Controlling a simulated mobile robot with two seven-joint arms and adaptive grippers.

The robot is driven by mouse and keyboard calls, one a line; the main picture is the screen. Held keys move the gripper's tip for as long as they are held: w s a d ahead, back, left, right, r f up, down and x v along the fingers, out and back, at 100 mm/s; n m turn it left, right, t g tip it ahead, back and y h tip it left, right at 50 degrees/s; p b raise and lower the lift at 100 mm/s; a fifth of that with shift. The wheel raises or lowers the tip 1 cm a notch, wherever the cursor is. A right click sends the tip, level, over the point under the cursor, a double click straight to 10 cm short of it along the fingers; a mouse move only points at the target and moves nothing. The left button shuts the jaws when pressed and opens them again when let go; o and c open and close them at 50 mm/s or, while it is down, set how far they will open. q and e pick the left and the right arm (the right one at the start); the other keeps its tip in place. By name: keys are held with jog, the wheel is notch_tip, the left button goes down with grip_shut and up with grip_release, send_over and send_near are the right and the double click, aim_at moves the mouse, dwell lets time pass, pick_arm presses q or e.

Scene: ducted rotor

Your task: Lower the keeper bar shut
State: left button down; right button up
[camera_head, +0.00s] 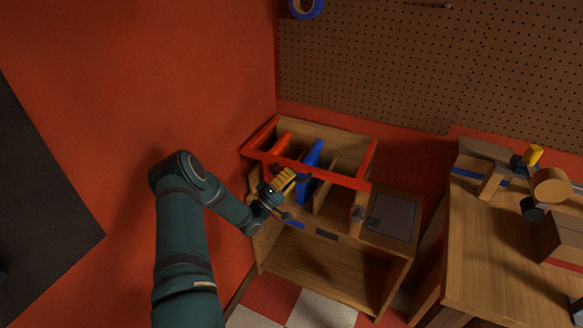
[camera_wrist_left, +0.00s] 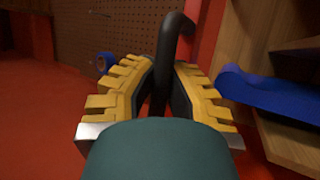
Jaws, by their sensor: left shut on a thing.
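The red keeper bar (camera_head: 335,179) runs across the top front of a wooden cabinet with upright dividers, with red arms reaching back at both ends. My left gripper (camera_head: 288,180) is at the bar's middle-left, in front of the cabinet. In the left wrist view its yellow ribbed fingers (camera_wrist_left: 165,85) are closed around a dark bent handle (camera_wrist_left: 176,38). Whether this handle joins the keeper bar is hidden by the gripper. A blue panel (camera_head: 310,165) and an orange panel (camera_head: 282,142) stand in the slots. My right gripper is not in view.
A grey plate (camera_head: 391,217) lies on the cabinet's right top. A wooden workbench (camera_head: 490,255) with wooden and yellow parts stands to the right. A red wall and a pegboard (camera_head: 430,60) close the back. A blue tape roll (camera_head: 306,8) hangs there.

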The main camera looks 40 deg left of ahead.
pick_arm(q)
jog(key=shift+s+d+f, duration=0.1)
jog(key=shift+s+f, duration=0.2)
jog(key=shift+f, duration=0.35)
jog(key=shift+f, duration=0.1)
jog(key=c, duration=1.2)
grip_release()
jog(key=shift+c, duration=0.2)
jog(key=shift+r, duration=0.2)
jog(key=v, duration=1.2)
jog(key=shift+w+f, duration=0.1)
jog(key=shift+f, duration=0.05)
